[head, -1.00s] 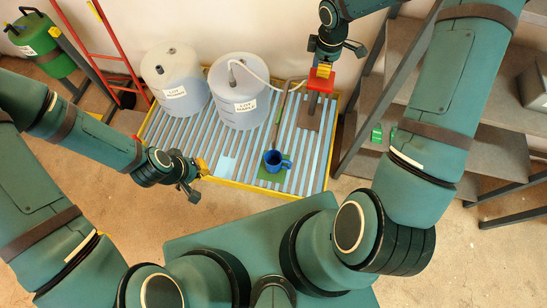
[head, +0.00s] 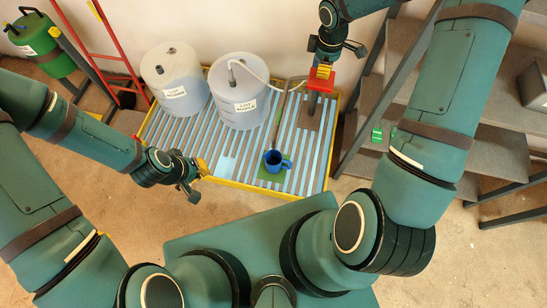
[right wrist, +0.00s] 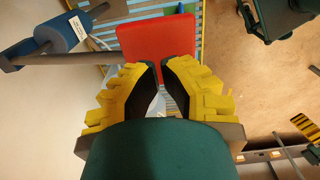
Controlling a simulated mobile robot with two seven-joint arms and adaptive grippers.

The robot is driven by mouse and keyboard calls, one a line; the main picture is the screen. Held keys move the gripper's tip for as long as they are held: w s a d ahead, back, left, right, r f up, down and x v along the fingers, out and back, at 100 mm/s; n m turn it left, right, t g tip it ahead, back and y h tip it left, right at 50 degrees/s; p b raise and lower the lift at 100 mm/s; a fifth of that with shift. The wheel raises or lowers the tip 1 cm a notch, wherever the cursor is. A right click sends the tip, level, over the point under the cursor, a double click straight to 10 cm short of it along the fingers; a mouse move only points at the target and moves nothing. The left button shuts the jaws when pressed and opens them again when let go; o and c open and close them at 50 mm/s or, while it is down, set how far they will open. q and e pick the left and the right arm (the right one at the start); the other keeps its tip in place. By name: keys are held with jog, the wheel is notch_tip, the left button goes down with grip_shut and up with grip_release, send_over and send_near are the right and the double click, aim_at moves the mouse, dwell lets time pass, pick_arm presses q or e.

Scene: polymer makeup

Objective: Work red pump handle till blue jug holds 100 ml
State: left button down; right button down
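The red pump handle (head: 319,84) stands over a grey base at the back right of the slatted platform. It shows as a red plate (right wrist: 152,43) in the right wrist view. My right gripper (head: 323,69) is above it, its yellow fingers (right wrist: 159,64) drawn nearly together, with tips at the plate; whether they touch it is unclear. The blue jug (head: 273,161) stands upright on a green patch (head: 270,175) near the platform's front. Its liquid level cannot be read. My left gripper (head: 199,177) is at the platform's front-left corner, empty; its finger opening is unclear.
Two pale drums, one left (head: 174,83) and one middle (head: 238,92), stand on the platform (head: 190,160). A pale hose (head: 264,75) runs from the middle drum toward the pump. Grey shelving (head: 400,75) is on the right. A green can (head: 40,45) is at upper left.

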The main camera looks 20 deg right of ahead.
aim_at(321, 80)
jog(key=shift+f+b, duration=2.1)
jog(key=shift+f, duration=0.85)
notch_tip(321, 80, down, 8)
jog(key=b, duration=0.5)
jog(key=shift+r, duration=0.2)
notch_tip(321, 80, up, 9)
jog(key=p, duration=0.5)
jog(key=shift+f+p, duration=0.2)
jog(key=shift+p, duration=0.15)
jog(key=shift+r+p, duration=1.85)
jog(key=shift+r, duration=0.8)
jog(key=shift+f, duration=0.15)
